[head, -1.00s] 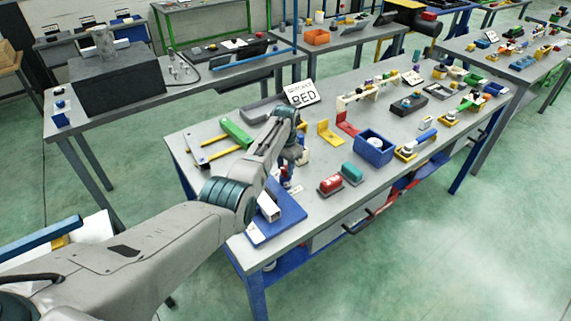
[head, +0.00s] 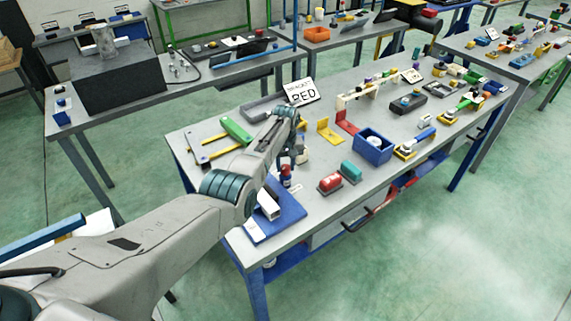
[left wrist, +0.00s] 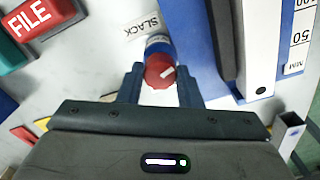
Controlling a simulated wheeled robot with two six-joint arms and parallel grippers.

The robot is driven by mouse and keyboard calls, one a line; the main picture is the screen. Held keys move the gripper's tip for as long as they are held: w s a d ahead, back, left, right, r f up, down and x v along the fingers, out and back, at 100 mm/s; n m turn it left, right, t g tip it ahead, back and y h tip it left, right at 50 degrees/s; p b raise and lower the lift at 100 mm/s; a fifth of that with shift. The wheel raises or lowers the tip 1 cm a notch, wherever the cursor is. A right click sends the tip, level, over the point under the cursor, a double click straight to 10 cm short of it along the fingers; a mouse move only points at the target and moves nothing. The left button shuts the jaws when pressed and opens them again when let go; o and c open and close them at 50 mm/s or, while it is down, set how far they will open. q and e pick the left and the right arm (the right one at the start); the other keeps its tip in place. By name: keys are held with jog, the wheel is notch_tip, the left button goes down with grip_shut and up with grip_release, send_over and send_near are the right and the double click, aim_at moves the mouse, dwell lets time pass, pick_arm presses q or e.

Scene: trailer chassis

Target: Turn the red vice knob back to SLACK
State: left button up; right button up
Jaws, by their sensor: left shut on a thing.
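The red vice knob (left wrist: 160,72) has a white pointer line and sits on a blue collar (left wrist: 159,44). The pointer slants toward the upper right of the left wrist view. The white SLACK label (left wrist: 141,26) lies beyond the knob, up and to the left. My left gripper (left wrist: 160,84) is shut on the knob, one finger on each side. In the head view the left gripper (head: 289,160) is over the bench's near left part, with the knob (head: 287,169) small and partly hidden below it. The blue vice base (head: 285,222) is just in front. My right gripper is out of view.
A white square tube (head: 268,205) lies on the blue base. The red FILE block (head: 330,183) and a teal block (head: 351,172) stand to the right. A blue bin (head: 374,148) is farther right. A green and yellow frame (head: 235,131) lies behind on the left.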

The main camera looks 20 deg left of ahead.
aim_at(285, 167)
pick_arm(q)
jog(key=n, duration=0.3)
jog(key=shift+w+r+n, duration=0.1)
jog(key=shift+r+n, duration=0.05)
jog(key=shift+n, duration=0.25)
jog(key=n, duration=0.3)
jog(key=shift+n, duration=0.3)
jog(key=n, duration=0.3)
jog(key=shift+n+p, duration=0.3)
jog(key=shift+n, duration=1.5)
jog(key=o, duration=0.8)
jog(key=shift+c, duration=0.2)
jog(key=shift+o, duration=1.1)
notch_tip(285, 167, up, 11)
jog(key=b, duration=0.2)
jog(key=shift+b, duration=0.3)
